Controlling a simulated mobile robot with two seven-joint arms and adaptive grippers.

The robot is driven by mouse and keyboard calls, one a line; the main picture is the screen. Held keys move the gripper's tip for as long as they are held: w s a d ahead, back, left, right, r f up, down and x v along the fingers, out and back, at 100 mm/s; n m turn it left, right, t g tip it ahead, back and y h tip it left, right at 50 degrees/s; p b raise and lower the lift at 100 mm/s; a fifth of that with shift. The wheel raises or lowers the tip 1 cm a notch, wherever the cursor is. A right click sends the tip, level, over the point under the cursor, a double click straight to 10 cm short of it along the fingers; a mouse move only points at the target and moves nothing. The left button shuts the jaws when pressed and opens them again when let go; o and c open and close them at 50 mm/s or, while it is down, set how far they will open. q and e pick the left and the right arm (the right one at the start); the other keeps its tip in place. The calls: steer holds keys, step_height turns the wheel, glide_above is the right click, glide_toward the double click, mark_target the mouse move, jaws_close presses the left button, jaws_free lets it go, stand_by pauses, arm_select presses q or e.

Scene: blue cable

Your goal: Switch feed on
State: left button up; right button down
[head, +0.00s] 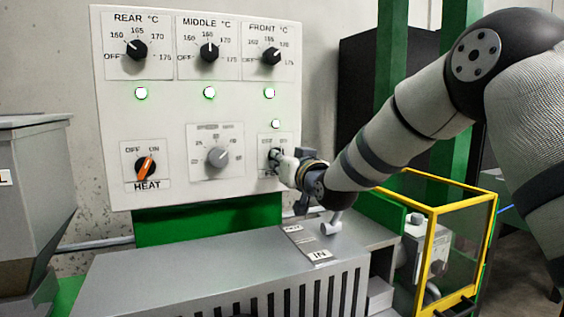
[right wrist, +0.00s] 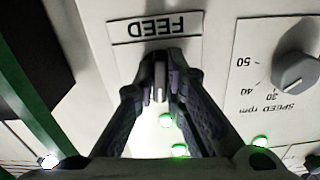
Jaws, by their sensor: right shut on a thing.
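The white control panel (head: 105,70) carries the FEED switch (head: 273,154) at its lower right, mostly hidden behind my right gripper (head: 283,164) in the head view. In the right wrist view, which shows the panel upside down, the FEED label (right wrist: 157,27) is readable. The switch's pale upright lever (right wrist: 159,90) sits between the dark fingers of my right gripper (right wrist: 160,75), which are shut on it. Its OFF and ON marks are hidden there. A small lamp (head: 275,124) above the FEED plate is lit. My left gripper is in neither view.
The orange HEAT switch (head: 146,167) points towards ON. A grey speed knob (head: 218,157) sits beside the FEED plate. Three temperature dials have lit green lamps below. A grey machine housing (head: 200,270) lies under the panel, and a yellow-framed guard (head: 437,240) stands at right.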

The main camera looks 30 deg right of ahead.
stand_by(0.4)
steer(key=c, duration=1.7)
jaws_free()
steer(key=shift+o, duration=0.2)
steer(key=s, duration=1.2)
steer(key=shift+a, duration=0.35)
